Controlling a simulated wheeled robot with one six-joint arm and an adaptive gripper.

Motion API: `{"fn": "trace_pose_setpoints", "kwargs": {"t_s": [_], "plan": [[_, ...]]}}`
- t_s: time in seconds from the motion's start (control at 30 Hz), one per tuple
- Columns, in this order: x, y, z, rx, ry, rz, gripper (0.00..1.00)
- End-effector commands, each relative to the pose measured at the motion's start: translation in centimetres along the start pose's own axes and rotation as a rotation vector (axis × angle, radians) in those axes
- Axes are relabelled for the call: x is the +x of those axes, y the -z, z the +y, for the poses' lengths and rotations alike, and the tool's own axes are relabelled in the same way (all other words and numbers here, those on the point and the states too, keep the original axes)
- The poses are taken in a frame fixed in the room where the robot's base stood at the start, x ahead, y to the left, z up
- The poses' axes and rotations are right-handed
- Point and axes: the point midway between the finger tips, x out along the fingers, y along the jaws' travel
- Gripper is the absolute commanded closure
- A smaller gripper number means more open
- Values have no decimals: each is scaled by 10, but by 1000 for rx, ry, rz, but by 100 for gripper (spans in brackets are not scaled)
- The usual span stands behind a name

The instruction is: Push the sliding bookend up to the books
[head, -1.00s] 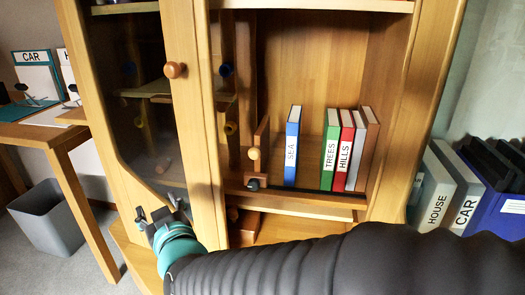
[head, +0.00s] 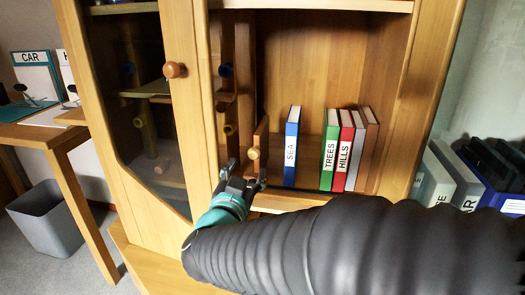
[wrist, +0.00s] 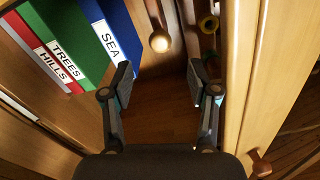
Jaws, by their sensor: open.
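The sliding bookend (head: 263,135) is an upright wooden panel with a round pale knob (head: 253,153), standing on the shelf left of the books. The blue SEA book (head: 292,145) stands a small gap to its right. Further right, past a wider gap, stand the green TREES book (head: 329,150), the red HILLS book (head: 343,150), a grey book and a brown one. My gripper (head: 246,174) is open and empty, just in front of and below the knob. In the wrist view the knob (wrist: 159,41) shows beyond and between my open fingertips (wrist: 160,78).
The cabinet's glass door with a round knob (head: 174,69) is at left. The cabinet's wooden upright (wrist: 252,80) runs close along the right of my gripper in the wrist view. Binders (head: 470,180) stand outside at right. A grey bin (head: 52,218) is on the floor at left.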

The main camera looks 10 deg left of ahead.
Motion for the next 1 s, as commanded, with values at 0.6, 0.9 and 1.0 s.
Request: {"fn": "trace_pose_setpoints", "kwargs": {"t_s": [0.6,0.9,1.0], "plan": [[85,0,0,0,1,0,41],[87,0,0,0,2,-1,41],[87,0,0,0,2,-1,61]]}}
